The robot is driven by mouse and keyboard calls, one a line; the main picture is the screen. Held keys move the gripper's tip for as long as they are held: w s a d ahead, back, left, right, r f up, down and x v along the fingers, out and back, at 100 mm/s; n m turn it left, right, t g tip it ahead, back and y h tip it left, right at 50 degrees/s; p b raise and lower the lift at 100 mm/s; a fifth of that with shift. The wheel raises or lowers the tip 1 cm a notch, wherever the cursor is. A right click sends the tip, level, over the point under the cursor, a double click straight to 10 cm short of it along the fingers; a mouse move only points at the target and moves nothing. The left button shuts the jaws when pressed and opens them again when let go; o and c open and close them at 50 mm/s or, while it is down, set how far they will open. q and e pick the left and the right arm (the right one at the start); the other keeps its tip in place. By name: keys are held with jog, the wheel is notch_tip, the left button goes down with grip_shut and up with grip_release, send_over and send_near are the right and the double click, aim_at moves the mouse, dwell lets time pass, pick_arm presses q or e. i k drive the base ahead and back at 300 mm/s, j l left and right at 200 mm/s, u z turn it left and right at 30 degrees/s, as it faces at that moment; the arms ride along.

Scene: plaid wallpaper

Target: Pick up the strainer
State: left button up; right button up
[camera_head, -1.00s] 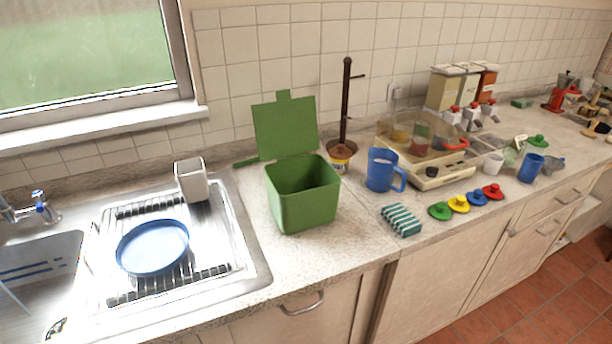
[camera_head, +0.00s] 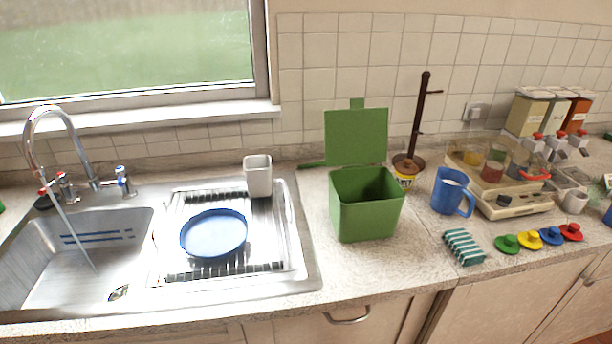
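I cannot make out a strainer for certain in the head view. A small dark-and-light item (camera_head: 119,293) lies at the front of the steel sink basin (camera_head: 60,285), too small to identify. A blue round dish (camera_head: 214,234) lies on the ribbed drainer (camera_head: 292,270) to the right of the basin. Neither of my grippers shows in the picture.
Water runs from the tap (camera_head: 52,112) into the basin. A white cup (camera_head: 257,176) stands behind the dish. A green open bin (camera_head: 365,213), a blue mug (camera_head: 449,192), a striped sponge (camera_head: 464,247) and scales (camera_head: 510,207) stand right. Counter before the bin is clear.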

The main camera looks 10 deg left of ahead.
aim_at(120, 293)
jog(key=u, duration=1.7)
jog(key=i+j+z, duration=0.1)
jog(key=j, duration=0.2)
jog(key=i+j, duration=0.1)
jog(key=j, duration=0.25)
jog(key=z, duration=0.05)
